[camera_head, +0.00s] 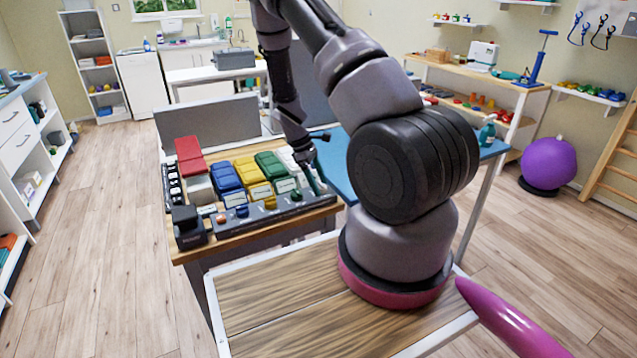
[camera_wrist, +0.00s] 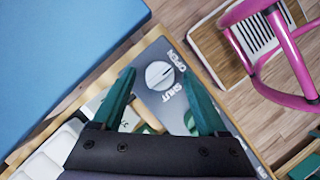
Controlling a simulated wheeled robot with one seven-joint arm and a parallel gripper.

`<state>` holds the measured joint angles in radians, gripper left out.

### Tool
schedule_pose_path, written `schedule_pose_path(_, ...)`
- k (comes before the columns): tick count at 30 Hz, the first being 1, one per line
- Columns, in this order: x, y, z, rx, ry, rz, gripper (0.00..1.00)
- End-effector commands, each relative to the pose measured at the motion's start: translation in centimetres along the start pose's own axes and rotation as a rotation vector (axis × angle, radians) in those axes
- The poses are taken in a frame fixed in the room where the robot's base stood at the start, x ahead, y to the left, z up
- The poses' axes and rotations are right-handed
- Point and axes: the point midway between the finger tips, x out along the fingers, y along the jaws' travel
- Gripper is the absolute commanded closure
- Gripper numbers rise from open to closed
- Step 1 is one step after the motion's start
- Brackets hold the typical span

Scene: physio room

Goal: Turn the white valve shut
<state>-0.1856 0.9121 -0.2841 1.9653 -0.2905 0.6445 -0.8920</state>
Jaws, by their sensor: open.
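The white valve (camera_wrist: 160,75) is a small round knob with a dark line across its face, set in a grey panel (camera_wrist: 152,52). The words OPEN and SHUT are printed beside it on the panel. I cannot tell for sure which word the line points at. My gripper (camera_wrist: 159,73) is open, with one teal finger on each side of the knob in the wrist view. I see no contact, and the height above the knob is unclear. In the head view my gripper (camera_head: 315,180) is at the right end of the bench, and the valve is hidden there.
The wooden bench (camera_head: 290,229) holds red, blue, yellow and green blocks and a grey strip with coloured knobs (camera_head: 270,211) close to my gripper. A blue padded surface (camera_wrist: 50,50) lies beside the panel. A pink tubular frame (camera_wrist: 272,55) shows at upper right.

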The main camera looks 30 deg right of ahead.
Motion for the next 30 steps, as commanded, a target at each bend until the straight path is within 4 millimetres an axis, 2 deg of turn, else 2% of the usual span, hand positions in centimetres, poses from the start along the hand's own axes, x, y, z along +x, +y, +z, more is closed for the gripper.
schedule_pose_path(7,0.07,0.01,0.0,0.001,0.0,0.0,0.24)
schedule_pose_path(8,0.06,0.01,0.0,0.001,0.0,0.0,0.32)
schedule_pose_path(9,0.06,0.01,0.0,0.001,0.0,0.0,0.47)
schedule_pose_path(13,0.04,0.02,-0.01,0.001,0.0,0.0,0.97)
schedule_pose_path(14,0.04,0.02,-0.01,0.001,0.001,0.001,1.0)
schedule_pose_path(23,0.02,0.12,-0.02,0.032,0.002,-0.011,1.0)
schedule_pose_path(30,0.01,0.24,-0.01,0.152,0.002,-0.062,1.0)
